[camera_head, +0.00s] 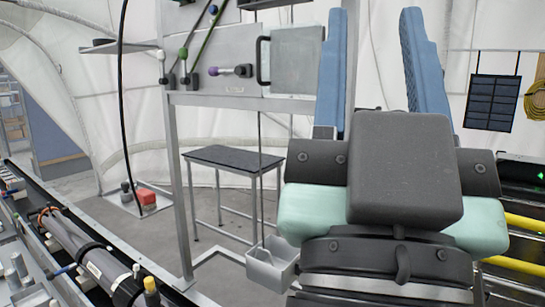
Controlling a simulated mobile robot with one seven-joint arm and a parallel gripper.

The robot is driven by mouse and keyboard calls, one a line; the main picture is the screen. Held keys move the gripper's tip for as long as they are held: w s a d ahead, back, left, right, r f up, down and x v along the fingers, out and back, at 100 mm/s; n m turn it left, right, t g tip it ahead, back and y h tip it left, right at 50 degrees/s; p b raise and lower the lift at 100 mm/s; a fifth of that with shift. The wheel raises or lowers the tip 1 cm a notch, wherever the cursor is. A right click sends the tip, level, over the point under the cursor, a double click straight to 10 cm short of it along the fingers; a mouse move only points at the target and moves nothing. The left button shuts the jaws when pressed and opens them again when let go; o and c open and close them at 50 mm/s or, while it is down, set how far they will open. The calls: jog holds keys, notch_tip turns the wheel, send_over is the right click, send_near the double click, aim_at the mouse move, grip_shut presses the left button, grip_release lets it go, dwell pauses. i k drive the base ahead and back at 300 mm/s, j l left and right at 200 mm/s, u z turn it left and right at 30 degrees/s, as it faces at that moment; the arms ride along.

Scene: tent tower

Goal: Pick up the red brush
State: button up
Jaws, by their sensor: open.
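My gripper (374,14) fills the right of the centre, seen from behind. Its two blue fingers point up and stand wide apart, with nothing visible between them. I cannot make out a red brush for certain. A small red block-like thing (146,198) sits on a low plate near the floor at the left, beside a dark grey item; it is too small to tell what it is. The gripper is far to the right of it and apart from it. My gripper and wrist hide part of the scene behind them.
A small dark-topped table (234,158) stands behind a metal frame. The frame carries a panel (218,70) with levers and a handle. A grey bin (272,266) sits low beside my arm. A bench with pipes (85,250) runs along the left; yellow rails (524,224) are at right.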

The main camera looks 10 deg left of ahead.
aim_at(148, 198)
jog(key=j, duration=0.5)
jog(key=k+j+z, duration=0.1)
jog(key=j, duration=0.4)
jog(key=k+j, duration=0.1)
jog(key=j, duration=0.35)
jog(key=k+j+z, duration=0.1)
jog(key=j, duration=0.4)
jog(key=i+j+z, duration=0.1)
jog(key=j, duration=0.35)
jog(key=i+j, duration=0.15)
jog(key=j, duration=0.25)
jog(key=i+j+z, duration=0.15)
jog(key=j, duration=0.75)
jog(key=i+j+z, duration=0.15)
jog(key=j, duration=0.3)
jog(key=i+j, duration=0.4)
jog(key=j, duration=0.15)
jog(key=i+j+z, duration=0.15)
jog(key=i+j, duration=0.3)
